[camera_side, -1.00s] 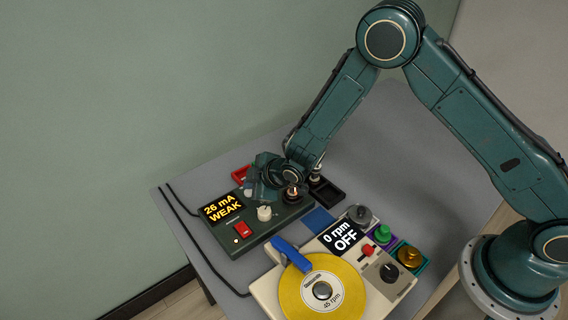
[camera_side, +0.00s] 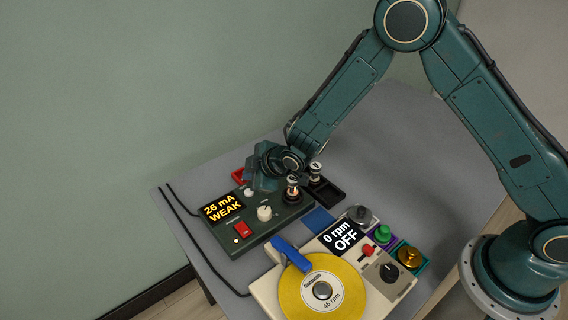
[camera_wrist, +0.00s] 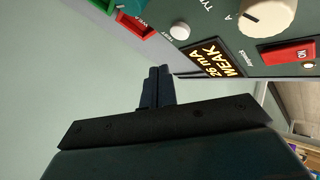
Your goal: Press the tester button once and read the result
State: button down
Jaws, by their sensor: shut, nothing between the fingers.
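The tester (camera_side: 268,225) is a dark green box on the grey table. Its display (camera_side: 223,207) reads "26 mA WEAK" in orange, also legible in the wrist view (camera_wrist: 212,60). The small white test button (camera_wrist: 180,32) sits beside the display and also shows in the side view (camera_side: 248,192). My gripper (camera_wrist: 160,72) is shut and empty. Its tips are apart from the button, which looks uncovered in the wrist view. In the side view my gripper (camera_side: 262,184) is over the tester's far edge. A glass tube (camera_side: 292,188) stands upright in the tester's socket.
The tester has a cream knob (camera_side: 264,213) and a red rocker switch (camera_side: 243,229). A red tray (camera_side: 238,175) and a black tray (camera_side: 328,191) with another tube (camera_side: 316,171) stand behind. A turntable (camera_side: 372,291) in front reads "0 rpm OFF". The table's back right is clear.

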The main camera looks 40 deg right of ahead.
jog(key=shift+r, duration=1)
jog(key=s+d+r+m, duration=0.2)
jog(key=s+d+r, duration=0.2)
jog(key=r, duration=0.3)
jog(key=s+d+r+m+g+h, duration=0.1)
jog(key=s+d+r+m, duration=0.1)
jog(key=s+d+r, duration=0.3)
jog(key=s+d+r+m, duration=0.2)
jog(key=s+d+r, duration=0.1)
jog(key=r, duration=0.5)
jog(key=s+d+r+m+g, duration=0.1)
jog(key=s+d+r+m, duration=0.1)
jog(key=s, duration=1)
jog(key=s+d+r+m+g+h, duration=0.1)
jog(key=s+d+r+m, duration=0.2)
jog(key=s, duration=0.9)
jog(key=shift+s+d+r, duration=0.15)
jog(key=shift+s+d, duration=0.15)
jog(key=shift+d, duration=0.35)
